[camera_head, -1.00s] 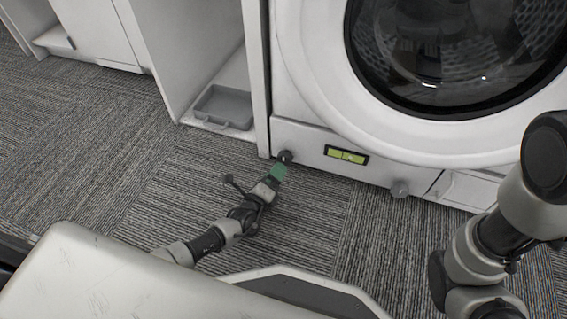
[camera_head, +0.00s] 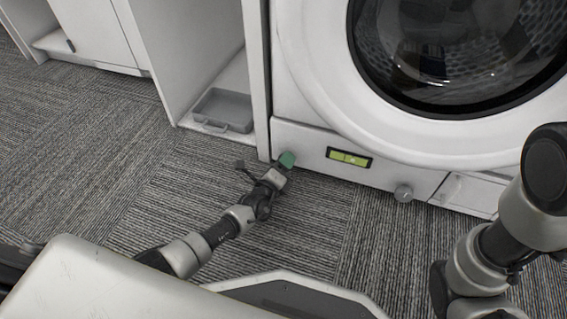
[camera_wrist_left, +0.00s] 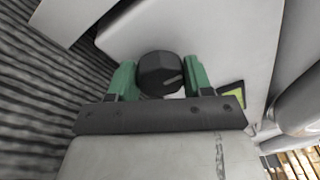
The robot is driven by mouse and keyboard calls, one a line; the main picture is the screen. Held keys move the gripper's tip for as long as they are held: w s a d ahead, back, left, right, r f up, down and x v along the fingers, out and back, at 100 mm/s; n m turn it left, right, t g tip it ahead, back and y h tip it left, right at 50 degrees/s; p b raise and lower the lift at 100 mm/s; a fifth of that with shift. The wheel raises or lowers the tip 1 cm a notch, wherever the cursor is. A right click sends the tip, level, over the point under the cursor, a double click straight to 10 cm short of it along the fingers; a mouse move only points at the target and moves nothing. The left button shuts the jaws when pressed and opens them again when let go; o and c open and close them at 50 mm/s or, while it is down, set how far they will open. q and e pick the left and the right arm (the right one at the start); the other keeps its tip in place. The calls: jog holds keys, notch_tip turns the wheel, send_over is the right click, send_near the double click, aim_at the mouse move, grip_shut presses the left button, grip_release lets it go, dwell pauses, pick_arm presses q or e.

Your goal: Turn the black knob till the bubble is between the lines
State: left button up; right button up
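The black knob (camera_wrist_left: 160,72) is on the lower left front of the white washing machine, with a pale mark on its face. My left gripper (camera_head: 287,159) is at the knob and hides it in the head view. In the left wrist view its green fingers (camera_wrist_left: 160,78) stand apart, one on each side of the knob; I cannot make out firm contact. The yellow-green level vial (camera_head: 349,157) sits in a black frame right of the knob. A small bright spot shows right of its middle; the lines are too small to read. My right gripper is out of view.
The washing machine (camera_head: 310,100) stands in front. A grey foot or knob (camera_head: 403,193) is low on its right. A grey tray (camera_head: 222,110) lies in the open cabinet at the left. Striped carpet (camera_head: 150,170) lies clear before them.

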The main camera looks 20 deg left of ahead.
pick_arm(q)
jog(key=shift+c, duration=0.5)
jog(key=shift+m, duration=0.4)
jog(key=m+p, duration=0.1)
jog(key=m, duration=0.1)
jog(key=shift+r+m+g, duration=0.1)
jog(key=shift+m+g, duration=0.2)
jog(key=shift+m, duration=0.1)
jog(key=m+p, duration=0.1)
jog(key=m, duration=0.3)
jog(key=shift+r+y+p, duration=0.1)
jog(key=shift+y+p, duration=0.3)
jog(key=m+y+p, duration=0.1)
jog(key=m+p, duration=0.1)
jog(key=m, duration=0.3)
jog(key=shift+d+g, duration=0.1)
jog(key=shift+g, duration=0.2)
jog(key=shift+d+m+y+p, duration=0.1)
jog(key=shift+m+y+p, duration=0.3)
jog(key=shift+m+p, duration=1)
jog(key=shift+m+b, duration=0.45)
jog(key=shift+m, duration=0.05)
